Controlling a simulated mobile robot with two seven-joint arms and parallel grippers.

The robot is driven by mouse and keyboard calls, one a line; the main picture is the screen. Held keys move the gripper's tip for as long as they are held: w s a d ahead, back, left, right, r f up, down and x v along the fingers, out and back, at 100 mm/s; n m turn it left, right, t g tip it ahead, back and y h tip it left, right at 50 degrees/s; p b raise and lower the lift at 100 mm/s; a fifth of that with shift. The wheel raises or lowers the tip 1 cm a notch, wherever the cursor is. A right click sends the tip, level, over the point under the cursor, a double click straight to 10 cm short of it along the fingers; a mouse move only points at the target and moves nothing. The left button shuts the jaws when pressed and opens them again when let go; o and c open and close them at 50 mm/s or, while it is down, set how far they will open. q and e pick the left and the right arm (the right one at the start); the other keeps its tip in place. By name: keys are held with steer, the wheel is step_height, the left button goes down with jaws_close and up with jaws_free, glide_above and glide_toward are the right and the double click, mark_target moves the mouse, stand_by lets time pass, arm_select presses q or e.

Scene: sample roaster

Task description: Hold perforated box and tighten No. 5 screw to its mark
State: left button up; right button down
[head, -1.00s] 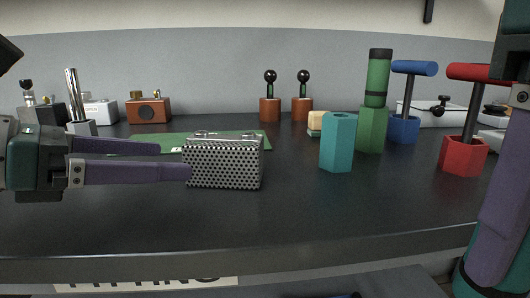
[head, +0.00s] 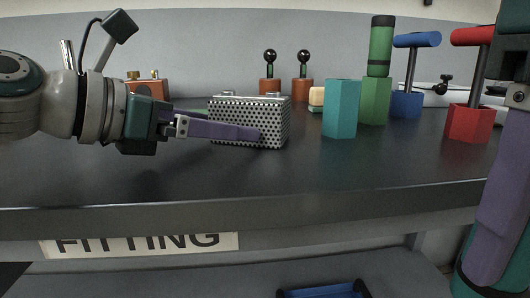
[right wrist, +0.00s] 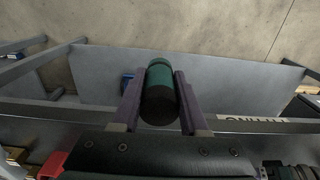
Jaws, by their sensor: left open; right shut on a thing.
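The perforated box (head: 240,125), silver with dark holes, sits on the dark bench, with small silver fittings on its top. I cannot make out which one is the No. 5 screw, nor its mark. My left gripper (head: 250,128) is open at the box. One purple finger lies across the front face; the other is mostly hidden, so I cannot tell whether they touch the box. My right gripper (right wrist: 158,88) is shut on a teal and black cylindrical handle (right wrist: 159,80), out in front of the bench edge. The handle's working end is hidden.
A teal hexagonal block (head: 340,110), a green block with a green-handled tool (head: 375,100), a blue T-handle tool (head: 408,80) and a red one (head: 468,120) stand right of the box. Two black-knobbed pieces (head: 286,75) stand behind. The front bench top is clear.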

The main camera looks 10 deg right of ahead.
arm_select(q)
jaws_close()
stand_by(0.8)
stand_by(0.5)
jaws_free()
stand_by(0.7)
